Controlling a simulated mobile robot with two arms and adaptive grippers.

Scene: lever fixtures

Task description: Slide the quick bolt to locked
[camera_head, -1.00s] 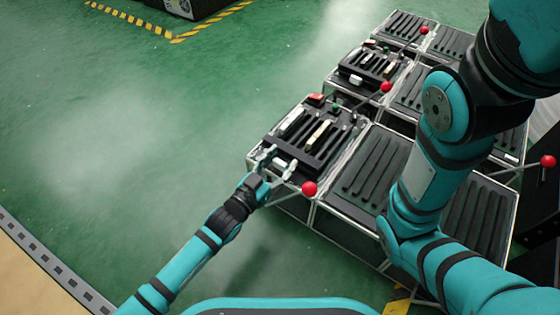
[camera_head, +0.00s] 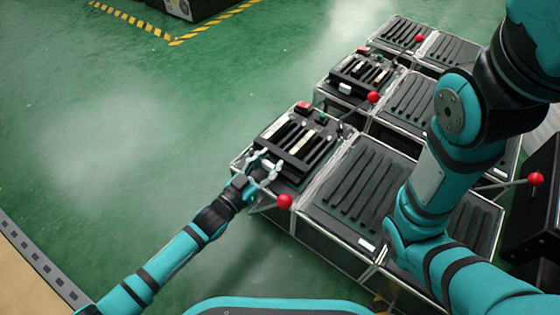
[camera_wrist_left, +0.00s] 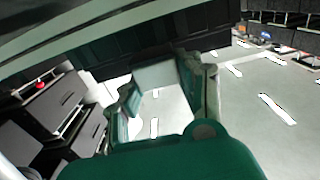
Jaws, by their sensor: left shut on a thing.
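The nearest black fixture (camera_head: 312,165) has raised dark bars and pale strips on its top. My left gripper (camera_head: 264,166) is at its near left edge, with its fingers closed around a small pale piece, which looks like the bolt's knob. The fingers hide most of that piece, and I cannot tell the bolt's position along its slide. In the left wrist view, green finger parts (camera_wrist_left: 188,90) stand around a light grey block (camera_wrist_left: 155,74). My right arm crosses the right side of the head view; its gripper is out of view.
A red ball-ended lever (camera_head: 284,201) sticks out close to the right of my left gripper. More fixtures with red balls (camera_head: 373,97) stand behind, and flat black-topped boxes (camera_head: 357,190) lie to the right. The green floor (camera_head: 110,150) at left is clear.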

